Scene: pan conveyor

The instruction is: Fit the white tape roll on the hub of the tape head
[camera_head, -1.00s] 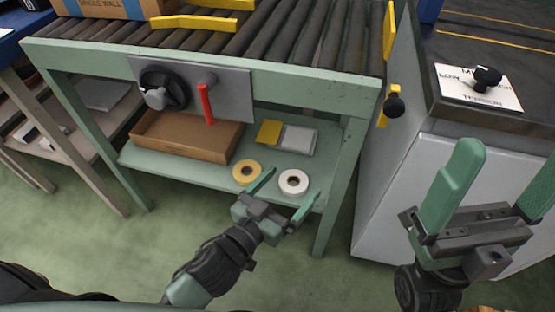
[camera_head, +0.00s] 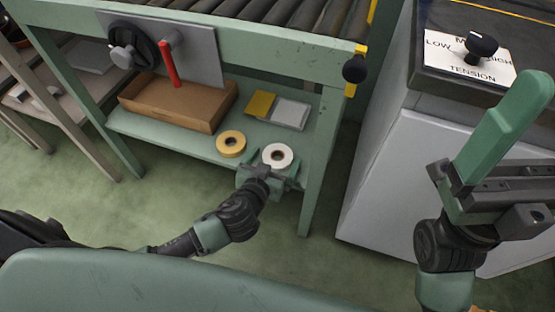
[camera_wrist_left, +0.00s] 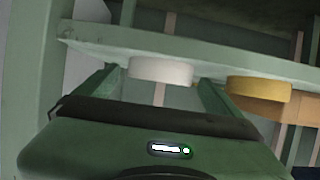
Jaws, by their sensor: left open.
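The white tape roll (camera_head: 278,156) lies flat on the green lower shelf (camera_head: 180,146), near its front edge. My left gripper (camera_head: 272,162) is open at the roll, with its fingers on either side. In the left wrist view the white roll (camera_wrist_left: 160,70) shows between the two spread fingers; I cannot tell whether they touch it. A grey plate (camera_head: 203,50) on the conveyor's front carries a black round part (camera_head: 145,42) with a grey knob, and a red lever (camera_head: 167,62). My right gripper (camera_head: 540,130) is raised at the right, empty, one finger cut off by the picture edge.
A yellow tape roll (camera_head: 231,144) lies just left of the white one. A cardboard tray (camera_head: 165,112), a yellow piece (camera_head: 260,104) and a grey flat piece (camera_head: 291,113) are behind. A table leg (camera_head: 314,185) and a grey cabinet (camera_head: 400,180) stand to the right.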

